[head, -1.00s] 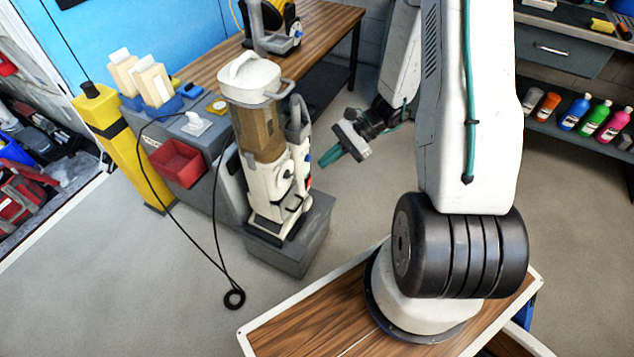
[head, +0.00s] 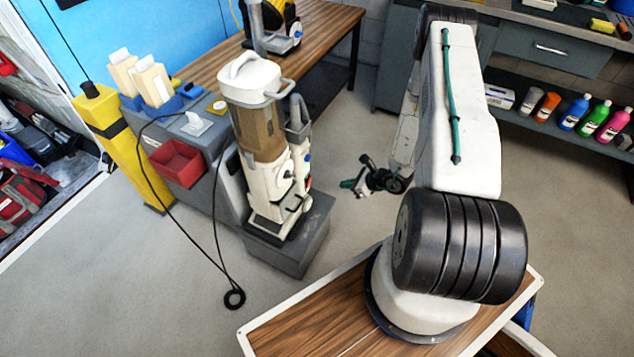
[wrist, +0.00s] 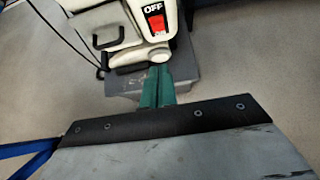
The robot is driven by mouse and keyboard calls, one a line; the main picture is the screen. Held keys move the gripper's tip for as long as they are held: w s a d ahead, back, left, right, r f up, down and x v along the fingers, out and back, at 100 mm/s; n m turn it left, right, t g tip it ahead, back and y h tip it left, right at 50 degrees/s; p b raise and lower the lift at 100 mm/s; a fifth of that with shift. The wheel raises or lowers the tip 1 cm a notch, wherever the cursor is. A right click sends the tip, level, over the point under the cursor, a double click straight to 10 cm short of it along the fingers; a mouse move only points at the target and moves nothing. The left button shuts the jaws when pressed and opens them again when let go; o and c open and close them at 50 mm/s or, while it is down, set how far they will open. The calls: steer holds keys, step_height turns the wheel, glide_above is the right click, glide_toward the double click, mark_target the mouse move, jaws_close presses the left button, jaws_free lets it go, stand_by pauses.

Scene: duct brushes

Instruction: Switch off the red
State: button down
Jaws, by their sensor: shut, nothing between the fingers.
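The red switch (wrist: 156,23) sits on the white machine body (wrist: 116,18), just under an OFF label (wrist: 153,8), at the top of the wrist view. In the head view the white machine (head: 270,185) stands upright on a grey base, and only a sliver of red shows on its right side. I cannot tell which way the switch is tipped. My gripper (wrist: 157,84) has green fingers, shut and empty. In the wrist view they point toward the machine below the switch. In the head view my gripper (head: 349,184) is to the right of the machine, apart from it.
The machine's grey base (head: 290,248) rests beside a grey cabinet with a red bin (head: 178,163). A wooden bench (head: 205,72) stands behind. The floor right of the machine is clear.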

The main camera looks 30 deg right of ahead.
glide_toward(309, 183)
steer(key=x, duration=0.5)
steer(key=shift+s+d+f, duration=0.1)
steer(key=shift+d+f, duration=0.1)
steer(key=shift+f, duration=0.15)
steer(key=shift+w+a+r, duration=0.1)
steer(key=shift+w+a, duration=0.15)
steer(key=shift+w, duration=0.15)
